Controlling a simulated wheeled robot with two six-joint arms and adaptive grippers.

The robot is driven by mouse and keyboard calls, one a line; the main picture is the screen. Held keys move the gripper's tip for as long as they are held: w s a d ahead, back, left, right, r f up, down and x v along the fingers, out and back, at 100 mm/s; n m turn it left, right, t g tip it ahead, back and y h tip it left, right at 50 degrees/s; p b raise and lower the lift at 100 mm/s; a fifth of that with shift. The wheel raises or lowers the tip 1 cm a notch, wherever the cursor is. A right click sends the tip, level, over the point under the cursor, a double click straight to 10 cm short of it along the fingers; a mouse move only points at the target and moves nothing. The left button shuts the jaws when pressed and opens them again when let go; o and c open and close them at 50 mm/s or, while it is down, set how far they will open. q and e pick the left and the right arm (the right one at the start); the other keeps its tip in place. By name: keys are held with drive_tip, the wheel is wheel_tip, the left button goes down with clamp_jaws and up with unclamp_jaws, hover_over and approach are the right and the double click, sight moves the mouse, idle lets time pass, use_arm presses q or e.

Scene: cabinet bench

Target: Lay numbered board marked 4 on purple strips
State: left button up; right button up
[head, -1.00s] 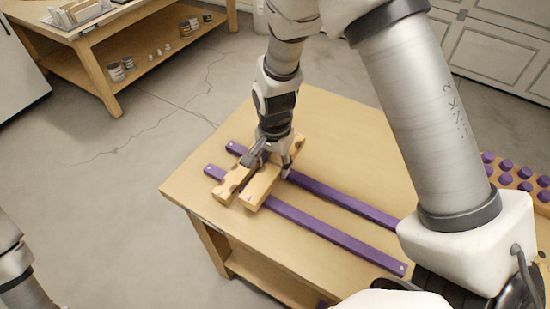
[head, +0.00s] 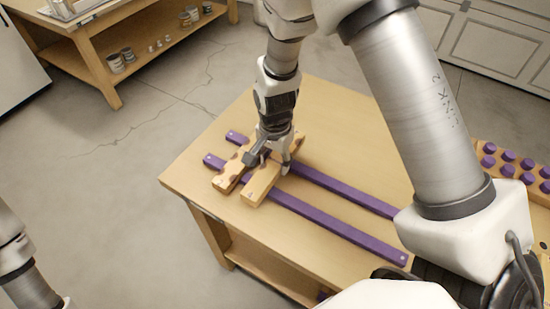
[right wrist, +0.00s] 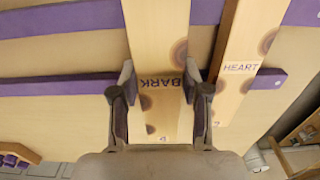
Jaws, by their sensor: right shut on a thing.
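The board marked 4 (right wrist: 162,115), a pale plank with the word BARK, runs between the fingers of my right gripper (head: 268,163). The fingers are shut on its two long sides. The board also shows in the head view (head: 259,184), lying across the two purple strips; I cannot tell if it touches them. The near purple strip (head: 330,227) and the far purple strip (head: 345,191) run side by side along the bench. A second board (head: 226,181), marked HEART in the right wrist view (right wrist: 245,68), lies across the strips just left of it in the head view. My left gripper is out of view.
The wooden bench (head: 225,130) has its left edge close to the strip ends. A rack with purple pegs (head: 512,170) stands at the right. Another bench (head: 75,45) with cans is at the back left. The strips are bare to the right of the boards.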

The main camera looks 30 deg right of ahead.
drive_tip(key=shift+f+p, duration=0.25)
drive_tip(key=shift+p, duration=0.2)
idle(0.8)
drive_tip(key=shift+f, duration=0.3)
drive_tip(key=shift+f, duration=0.35)
drive_tip(key=shift+f, duration=0.1)
idle(0.8)
idle(1.0)
drive_tip(key=o, duration=1.3)
